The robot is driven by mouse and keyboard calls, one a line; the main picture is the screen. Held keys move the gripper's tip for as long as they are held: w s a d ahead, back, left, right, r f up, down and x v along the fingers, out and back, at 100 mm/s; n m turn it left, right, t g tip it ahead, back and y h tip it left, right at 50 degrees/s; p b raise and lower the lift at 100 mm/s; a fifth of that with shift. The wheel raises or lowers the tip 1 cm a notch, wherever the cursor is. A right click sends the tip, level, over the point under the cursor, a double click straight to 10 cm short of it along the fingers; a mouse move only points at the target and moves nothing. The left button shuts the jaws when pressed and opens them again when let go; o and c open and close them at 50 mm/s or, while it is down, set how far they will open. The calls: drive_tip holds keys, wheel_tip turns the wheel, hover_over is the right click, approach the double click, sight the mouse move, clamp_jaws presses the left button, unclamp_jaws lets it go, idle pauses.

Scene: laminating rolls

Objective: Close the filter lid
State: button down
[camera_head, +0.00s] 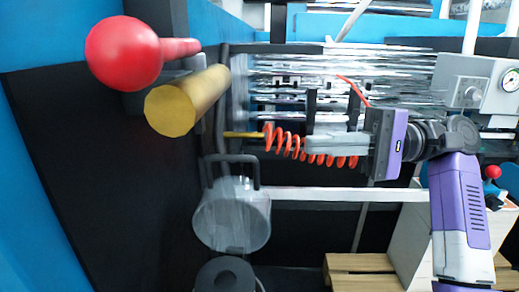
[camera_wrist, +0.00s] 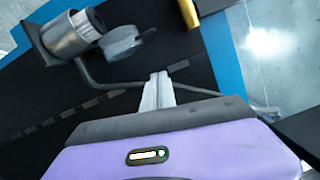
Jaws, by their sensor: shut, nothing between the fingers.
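A pale metallic cylinder, which looks like the filter (camera_head: 232,222), sits at the lower middle of the head view, with a dark bracket-like handle above it. A similar shiny cylinder (camera_wrist: 78,34) shows at the upper left of the wrist view. Beside it is a grey rounded piece (camera_wrist: 122,42), which may be the lid; I cannot tell for sure how far open it is. My gripper (camera_head: 308,145) points left in the head view, above and right of the filter. Its fingers (camera_wrist: 158,78) are shut and empty, apart from the cylinder.
An orange coiled hose (camera_head: 285,143) runs close along my gripper. A brass cylinder (camera_head: 188,100) and a red ball knob (camera_head: 124,53) project at the upper left. A dark bent pipe (camera_wrist: 100,84) crosses the wrist view near my fingers. A wooden pallet (camera_head: 360,264) lies low at right.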

drive_tip(key=r+p, duration=0.2)
drive_tip(key=p, duration=0.2)
hover_over(233, 204)
drive_tip(key=w+v, duration=0.1)
drive_tip(key=v, duration=0.2)
drive_tip(key=shift+s+d+f, duration=0.15)
drive_tip(key=shift+s, duration=0.05)
